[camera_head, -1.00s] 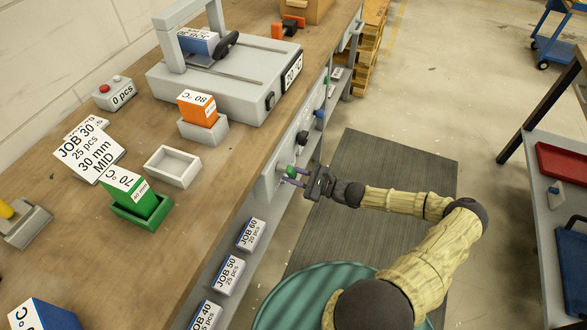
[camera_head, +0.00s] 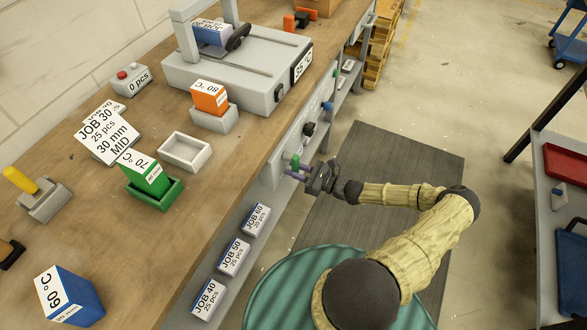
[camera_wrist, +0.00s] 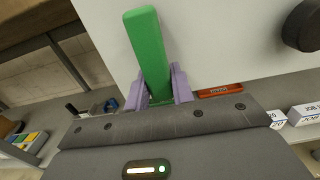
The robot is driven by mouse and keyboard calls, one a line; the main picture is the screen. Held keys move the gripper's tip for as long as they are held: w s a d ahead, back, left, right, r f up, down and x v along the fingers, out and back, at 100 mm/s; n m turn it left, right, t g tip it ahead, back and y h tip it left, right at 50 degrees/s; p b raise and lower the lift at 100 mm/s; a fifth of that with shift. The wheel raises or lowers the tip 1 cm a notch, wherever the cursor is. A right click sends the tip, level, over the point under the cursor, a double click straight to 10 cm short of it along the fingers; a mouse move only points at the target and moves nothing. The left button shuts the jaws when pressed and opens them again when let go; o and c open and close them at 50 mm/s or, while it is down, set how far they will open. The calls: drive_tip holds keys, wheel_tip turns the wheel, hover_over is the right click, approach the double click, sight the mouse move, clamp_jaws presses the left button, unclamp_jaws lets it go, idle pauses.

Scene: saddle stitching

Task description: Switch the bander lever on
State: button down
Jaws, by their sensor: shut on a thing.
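The bander lever is a green handle (camera_wrist: 148,45) on the grey front panel below the bench top. In the wrist view it rises upright, leaning slightly left, between the purple fingertips of my gripper (camera_wrist: 160,88). In the head view the lever (camera_head: 295,161) shows as a small green bit at the panel, and my gripper (camera_head: 297,173) reaches it from the right. The fingers are shut on the lever's lower part. The lever's base is hidden behind my gripper.
A black knob (camera_wrist: 303,25) sits right of the lever on the panel. The bander machine (camera_head: 240,70) stands on the bench above. Job boxes (camera_head: 233,257) line a lower shelf. A dark mat (camera_head: 380,165) covers the floor; a cart with a red tray (camera_head: 568,163) stands right.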

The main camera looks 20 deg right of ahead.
drive_tip(key=shift+f, duration=0.1)
drive_tip(key=c, duration=1.2)
unclamp_jaws()
drive_tip(key=b+v, duration=0.2)
drive_tip(key=v, duration=1.5)
drive_tip(key=shift+s, duration=0.2)
drive_tip(key=shift+d, duration=0.1)
